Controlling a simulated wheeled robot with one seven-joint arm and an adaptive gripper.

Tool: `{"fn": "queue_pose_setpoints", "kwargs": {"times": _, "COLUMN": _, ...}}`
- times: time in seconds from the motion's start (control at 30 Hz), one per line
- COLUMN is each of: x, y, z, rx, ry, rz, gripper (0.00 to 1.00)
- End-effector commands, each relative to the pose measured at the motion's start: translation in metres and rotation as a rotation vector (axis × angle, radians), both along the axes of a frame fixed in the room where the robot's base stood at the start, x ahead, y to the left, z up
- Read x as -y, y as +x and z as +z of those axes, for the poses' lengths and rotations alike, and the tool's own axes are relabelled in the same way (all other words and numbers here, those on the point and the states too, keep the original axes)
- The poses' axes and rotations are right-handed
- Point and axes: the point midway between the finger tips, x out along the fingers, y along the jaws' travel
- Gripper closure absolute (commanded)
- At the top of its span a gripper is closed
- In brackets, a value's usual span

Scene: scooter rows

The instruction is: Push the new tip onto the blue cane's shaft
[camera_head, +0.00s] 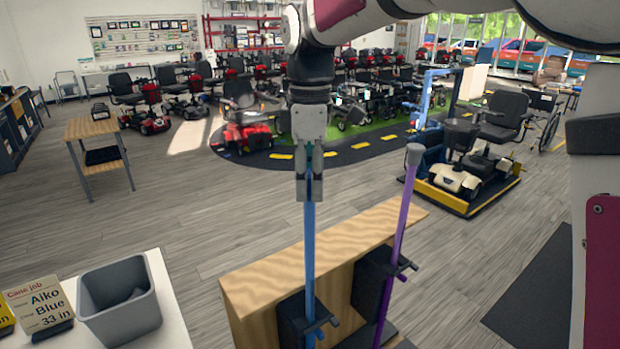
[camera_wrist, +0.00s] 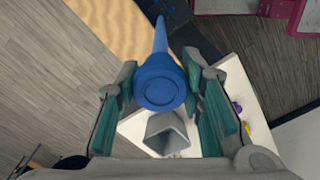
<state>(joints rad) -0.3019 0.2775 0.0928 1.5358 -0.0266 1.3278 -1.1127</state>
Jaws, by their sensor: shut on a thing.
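The blue cane's shaft (camera_head: 309,235) stands upright in a dark holder at the wooden stand (camera_head: 255,290). My gripper (camera_head: 310,188) points down over the shaft's upper end. In the wrist view its two fingers are shut on the blue tip (camera_wrist: 160,84), whose round ringed face is toward the camera. The blue shaft also shows beyond the tip in the wrist view (camera_wrist: 160,38), in line with it. The fingers hide the joint, so I cannot tell how far the tip is over the shaft.
A purple cane (camera_head: 401,215) with a grey tip (camera_head: 414,154) stands close on the right in the same stand. A grey bin (camera_head: 120,312) and a card reading "Aiko Blue 33 in" (camera_head: 38,304) are on the white table at lower left. Open floor lies behind.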

Motion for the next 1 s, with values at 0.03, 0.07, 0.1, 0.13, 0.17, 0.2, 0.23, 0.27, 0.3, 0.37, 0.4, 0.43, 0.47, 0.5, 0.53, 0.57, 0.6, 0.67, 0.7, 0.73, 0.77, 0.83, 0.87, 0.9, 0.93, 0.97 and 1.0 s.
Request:
{"fn": "queue_pose_setpoints", "kwargs": {"times": 0.03, "x": 0.0002, "y": -0.0001, "z": 0.0003, "rx": 0.000, "ry": 0.000, "rz": 0.000, "gripper": 0.91}}
{"fn": "queue_pose_setpoints", "kwargs": {"times": 0.07, "x": 0.0002, "y": -0.0001, "z": 0.0003, "rx": 0.000, "ry": 0.000, "rz": 0.000, "gripper": 0.91}}
{"fn": "queue_pose_setpoints", "kwargs": {"times": 0.1, "x": 0.0002, "y": -0.0001, "z": 0.0003, "rx": 0.000, "ry": 0.000, "rz": 0.000, "gripper": 0.91}}
{"fn": "queue_pose_setpoints", "kwargs": {"times": 0.13, "x": 0.0002, "y": 0.0000, "z": 0.0002, "rx": 0.000, "ry": 0.000, "rz": 0.000, "gripper": 0.91}}
{"fn": "queue_pose_setpoints", "kwargs": {"times": 0.17, "x": 0.0001, "y": 0.0000, "z": 0.0002, "rx": 0.000, "ry": 0.000, "rz": 0.000, "gripper": 0.91}}
{"fn": "queue_pose_setpoints", "kwargs": {"times": 0.2, "x": 0.0001, "y": 0.0001, "z": 0.0001, "rx": 0.000, "ry": 0.000, "rz": 0.000, "gripper": 0.91}}
{"fn": "queue_pose_setpoints", "kwargs": {"times": 0.23, "x": 0.0001, "y": 0.0001, "z": 0.0001, "rx": 0.000, "ry": 0.000, "rz": 0.000, "gripper": 0.91}}
{"fn": "queue_pose_setpoints", "kwargs": {"times": 0.27, "x": 0.0001, "y": 0.0001, "z": 0.0001, "rx": 0.000, "ry": 0.000, "rz": 0.000, "gripper": 0.91}}
{"fn": "queue_pose_setpoints", "kwargs": {"times": 0.3, "x": 0.0001, "y": 0.0001, "z": 0.0001, "rx": 0.000, "ry": 0.000, "rz": 0.000, "gripper": 0.91}}
{"fn": "queue_pose_setpoints", "kwargs": {"times": 0.37, "x": 0.0001, "y": 0.0001, "z": 0.0001, "rx": 0.000, "ry": 0.000, "rz": 0.000, "gripper": 0.91}}
{"fn": "queue_pose_setpoints", "kwargs": {"times": 0.4, "x": 0.0001, "y": 0.0001, "z": 0.0001, "rx": 0.000, "ry": 0.000, "rz": 0.000, "gripper": 0.91}}
{"fn": "queue_pose_setpoints", "kwargs": {"times": 0.43, "x": 0.0001, "y": 0.0001, "z": 0.0001, "rx": 0.000, "ry": 0.000, "rz": 0.000, "gripper": 0.91}}
{"fn": "queue_pose_setpoints", "kwargs": {"times": 0.47, "x": 0.0001, "y": 0.0001, "z": 0.0001, "rx": 0.000, "ry": 0.000, "rz": 0.000, "gripper": 0.91}}
{"fn": "queue_pose_setpoints", "kwargs": {"times": 0.5, "x": 0.0001, "y": 0.0001, "z": 0.0000, "rx": 0.000, "ry": 0.000, "rz": 0.000, "gripper": 0.91}}
{"fn": "queue_pose_setpoints", "kwargs": {"times": 0.53, "x": 0.0001, "y": 0.0000, "z": -0.0001, "rx": 0.000, "ry": 0.000, "rz": 0.000, "gripper": 0.91}}
{"fn": "queue_pose_setpoints", "kwargs": {"times": 0.57, "x": 0.0001, "y": 0.0000, "z": -0.0003, "rx": 0.000, "ry": 0.000, "rz": 0.000, "gripper": 0.91}}
{"fn": "queue_pose_setpoints", "kwargs": {"times": 0.6, "x": 0.0001, "y": 0.0001, "z": -0.0006, "rx": 0.000, "ry": 0.000, "rz": 0.000, "gripper": 0.91}}
{"fn": "queue_pose_setpoints", "kwargs": {"times": 0.67, "x": 0.0001, "y": 0.0001, "z": -0.0014, "rx": 0.000, "ry": 0.000, "rz": 0.000, "gripper": 0.91}}
{"fn": "queue_pose_setpoints", "kwargs": {"times": 0.7, "x": 0.0001, "y": 0.0001, "z": -0.0020, "rx": 0.000, "ry": 0.000, "rz": 0.000, "gripper": 0.91}}
{"fn": "queue_pose_setpoints", "kwargs": {"times": 0.73, "x": 0.0001, "y": 0.0002, "z": -0.0026, "rx": 0.001, "ry": 0.000, "rz": 0.000, "gripper": 0.91}}
{"fn": "queue_pose_setpoints", "kwargs": {"times": 0.77, "x": 0.0001, "y": 0.0002, "z": -0.0031, "rx": 0.001, "ry": 0.000, "rz": 0.000, "gripper": 0.91}}
{"fn": "queue_pose_setpoints", "kwargs": {"times": 0.83, "x": 0.0001, "y": 0.0002, "z": -0.0044, "rx": 0.001, "ry": 0.000, "rz": 0.000, "gripper": 0.91}}
{"fn": "queue_pose_setpoints", "kwargs": {"times": 0.87, "x": 0.0001, "y": 0.0002, "z": -0.0050, "rx": 0.001, "ry": 0.000, "rz": 0.000, "gripper": 0.91}}
{"fn": "queue_pose_setpoints", "kwargs": {"times": 0.9, "x": 0.0001, "y": 0.0001, "z": -0.0057, "rx": 0.000, "ry": 0.000, "rz": 0.000, "gripper": 0.91}}
{"fn": "queue_pose_setpoints", "kwargs": {"times": 0.93, "x": 0.0002, "y": 0.0001, "z": -0.0063, "rx": 0.000, "ry": 0.000, "rz": 0.000, "gripper": 0.91}}
{"fn": "queue_pose_setpoints", "kwargs": {"times": 0.97, "x": 0.0002, "y": 0.0000, "z": -0.0068, "rx": 0.000, "ry": 0.000, "rz": 0.000, "gripper": 0.91}}
{"fn": "queue_pose_setpoints", "kwargs": {"times": 1.0, "x": 0.0002, "y": 0.0000, "z": -0.0074, "rx": 0.000, "ry": 0.000, "rz": 0.000, "gripper": 0.91}}
